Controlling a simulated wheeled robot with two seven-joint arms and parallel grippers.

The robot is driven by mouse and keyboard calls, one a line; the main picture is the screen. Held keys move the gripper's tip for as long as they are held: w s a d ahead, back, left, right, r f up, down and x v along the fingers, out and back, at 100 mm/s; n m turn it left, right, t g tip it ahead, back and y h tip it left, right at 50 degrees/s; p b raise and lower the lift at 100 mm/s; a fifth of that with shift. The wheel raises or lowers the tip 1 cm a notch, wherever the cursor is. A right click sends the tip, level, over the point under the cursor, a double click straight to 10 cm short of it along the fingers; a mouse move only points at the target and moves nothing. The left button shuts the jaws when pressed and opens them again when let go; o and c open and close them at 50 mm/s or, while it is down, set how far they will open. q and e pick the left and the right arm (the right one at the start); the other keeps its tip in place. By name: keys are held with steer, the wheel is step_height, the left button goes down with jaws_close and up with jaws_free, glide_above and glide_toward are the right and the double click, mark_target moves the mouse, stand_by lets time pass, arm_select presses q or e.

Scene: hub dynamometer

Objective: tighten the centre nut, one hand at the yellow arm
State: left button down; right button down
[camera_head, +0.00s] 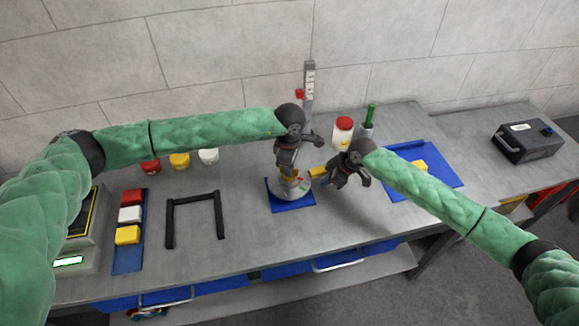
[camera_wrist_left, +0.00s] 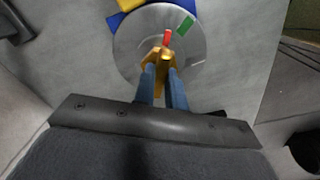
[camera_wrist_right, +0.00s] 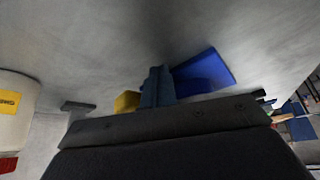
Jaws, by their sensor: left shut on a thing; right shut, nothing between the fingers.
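The hub, a round silver disc (camera_wrist_left: 130,50), sits on a blue base plate (camera_head: 291,207) at the middle of the bench. It carries a red mark (camera_wrist_left: 167,37) and a green mark (camera_wrist_left: 185,25). My left gripper (camera_head: 290,168) points down over the hub, shut on the brass-coloured centre nut (camera_wrist_left: 157,55). The yellow arm (camera_head: 317,172) sticks out to the right of the hub and also shows in the right wrist view (camera_wrist_right: 126,101). My right gripper (camera_head: 338,184) is shut and empty beside the yellow arm's end; whether it touches is unclear.
An upright scale post (camera_head: 309,85) and a red-lidded jar (camera_head: 343,132) stand behind. A blue tray (camera_head: 440,172) lies at right, a dark box (camera_head: 528,143) farther right. A black frame (camera_head: 170,225) and a blue strip with coloured blocks (camera_head: 128,258) are at left.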

mark_target(320, 172)
arm_select(q)
steer(key=shift+w+r, duration=0.1)
arm_select(e)
steer(key=shift+w+a, duration=0.25)
steer(key=shift+w, duration=0.4)
steer(key=shift+w+a, duration=0.2)
steer(key=shift+w, duration=0.4)
steer(key=shift+w+a, duration=0.55)
steer(key=shift+w, duration=0.15)
arm_select(q)
steer(key=c, duration=0.9)
jaws_free()
steer(key=shift+r, duration=3.7)
